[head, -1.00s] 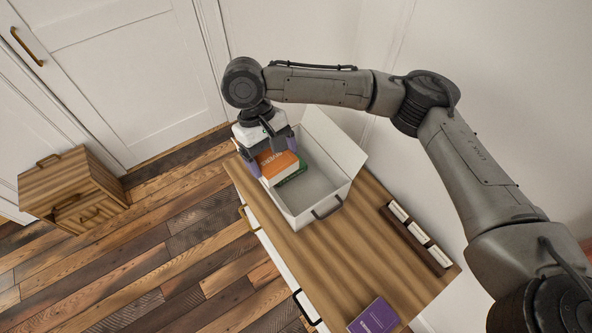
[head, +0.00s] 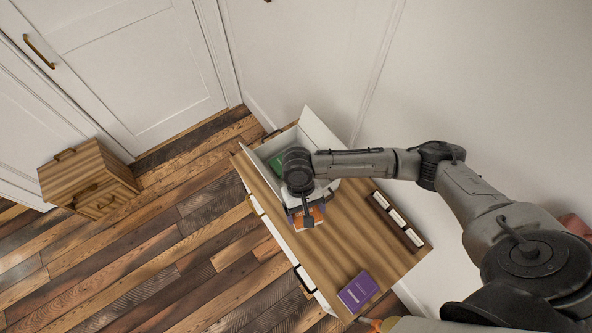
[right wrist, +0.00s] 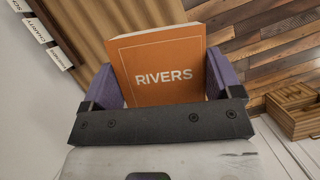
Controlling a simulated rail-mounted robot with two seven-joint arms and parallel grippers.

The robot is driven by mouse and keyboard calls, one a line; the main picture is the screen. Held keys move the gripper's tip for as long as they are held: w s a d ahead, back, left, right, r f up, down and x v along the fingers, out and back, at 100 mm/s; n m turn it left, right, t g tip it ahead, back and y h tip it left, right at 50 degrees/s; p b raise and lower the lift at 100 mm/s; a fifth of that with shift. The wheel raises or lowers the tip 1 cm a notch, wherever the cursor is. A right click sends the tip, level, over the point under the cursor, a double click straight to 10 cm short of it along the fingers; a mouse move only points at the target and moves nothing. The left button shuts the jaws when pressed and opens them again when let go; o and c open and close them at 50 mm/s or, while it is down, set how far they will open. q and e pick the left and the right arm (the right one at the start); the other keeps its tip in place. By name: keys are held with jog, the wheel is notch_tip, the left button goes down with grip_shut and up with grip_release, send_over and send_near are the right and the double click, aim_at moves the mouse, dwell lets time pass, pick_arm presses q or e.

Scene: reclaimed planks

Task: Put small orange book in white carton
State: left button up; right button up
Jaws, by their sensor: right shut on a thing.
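The small orange book (head: 309,218), titled "RIVERS", is gripped in my right gripper (head: 304,217). In the right wrist view the orange book (right wrist: 162,68) stands between the two purple fingers of my right gripper (right wrist: 165,85). The white carton (head: 322,127) is open, with its lid raised, at the far end of the wooden-topped cabinet. A green book (head: 277,163) lies inside it. My right wrist hides the carton's near part. The orange book appears on the near side of the carton, over the cabinet top; its height cannot be told. My left gripper is not in view.
A purple book (head: 358,291) lies on the near end of the cabinet top (head: 335,235). A dark holder with white labels (head: 397,220) lies along the wall side. A small wooden drawer unit (head: 88,180) stands on the floor at left. The cabinet's middle is mostly clear.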

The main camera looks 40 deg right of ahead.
jog(key=d+m+p, duration=0.1)
jog(key=w+d+f+m+y+p, duration=0.1)
jog(key=m, duration=0.1)
jog(key=shift+d+f, duration=0.1)
jog(key=shift+f, duration=0.15)
jog(key=shift+w+d+f+m+t+y, duration=0.15)
jog(key=shift+w+d+f+m+t, duration=0.15)
jog(key=shift+w+d+m, duration=0.25)
jog(key=shift+w+d+f+m+t+y, duration=0.2)
jog(key=shift+w+d+f+m, duration=0.2)
jog(key=shift+w+m, duration=0.2)
jog(key=w+d+f+m+t+y, duration=0.1)
jog(key=w+d+f+m+t, duration=0.25)
jog(key=w+d+m, duration=0.45)
jog(key=shift+m, duration=0.85)
jog(key=f+b, duration=0.4)
jog(key=b, duration=0.1)
jog(key=w+a+f+b, duration=0.1)
jog(key=f+b, duration=0.3)
jog(key=b, duration=0.1)
jog(key=f+b, duration=0.5)
jog(key=shift+w+a+b, duration=0.3)
jog(key=shift+a+b, duration=0.05)
jog(key=shift+b, duration=0.05)
pick_arm(q)
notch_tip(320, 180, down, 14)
jog(key=b, duration=0.1)
pick_arm(e)
jog(key=shift+f, duration=0.55)
